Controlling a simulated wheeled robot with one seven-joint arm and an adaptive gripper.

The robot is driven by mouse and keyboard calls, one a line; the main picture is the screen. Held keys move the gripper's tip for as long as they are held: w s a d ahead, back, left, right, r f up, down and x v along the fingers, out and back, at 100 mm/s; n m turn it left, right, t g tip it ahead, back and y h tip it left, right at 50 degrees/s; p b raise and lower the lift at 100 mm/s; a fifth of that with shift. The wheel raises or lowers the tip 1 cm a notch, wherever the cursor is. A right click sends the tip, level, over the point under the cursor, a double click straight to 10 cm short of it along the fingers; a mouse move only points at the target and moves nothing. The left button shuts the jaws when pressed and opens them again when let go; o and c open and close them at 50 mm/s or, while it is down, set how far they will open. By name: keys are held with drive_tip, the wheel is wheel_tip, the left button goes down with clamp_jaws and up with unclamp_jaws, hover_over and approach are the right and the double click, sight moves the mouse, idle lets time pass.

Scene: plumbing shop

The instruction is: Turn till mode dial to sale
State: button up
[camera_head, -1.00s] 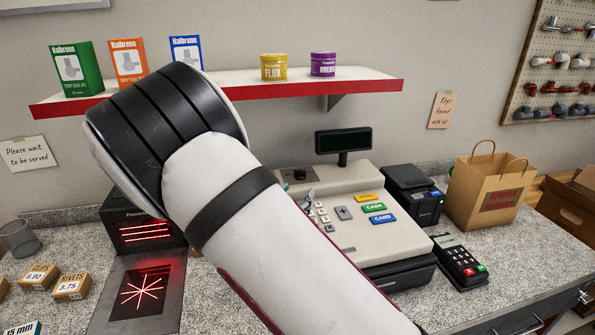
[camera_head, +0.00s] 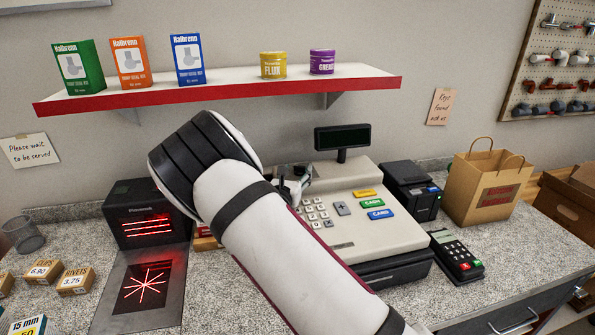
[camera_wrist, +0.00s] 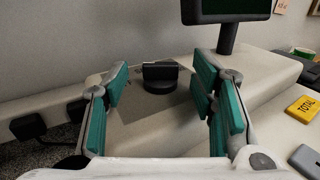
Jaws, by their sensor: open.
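The till (camera_head: 345,220) stands on the counter in the head view, beige with keys and coloured buttons. Its mode dial (camera_wrist: 160,76), a black round knob with a raised bar grip, shows on the till's top in the wrist view. My gripper (camera_wrist: 160,92) is open, its teal-padded fingers to the left and right of the dial. The dial appears between and beyond the fingers, with no contact visible. In the head view my gripper (camera_head: 292,186) is partly seen at the till's upper left, and the dial is hidden there. The dial's markings cannot be read.
The customer display (camera_wrist: 228,12) rises on a post right of the dial. A red-edged shelf (camera_head: 230,92) with boxes and tins hangs above. The scanner (camera_head: 146,215) stands left of the till, the card terminal (camera_head: 456,257) and printer (camera_head: 411,190) right.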

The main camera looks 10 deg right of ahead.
drive_tip(key=shift+w+d, duration=0.35)
drive_tip(key=shift+w, duration=0.25)
drive_tip(key=c, duration=1.1)
drive_tip(key=shift+c, duration=0.2)
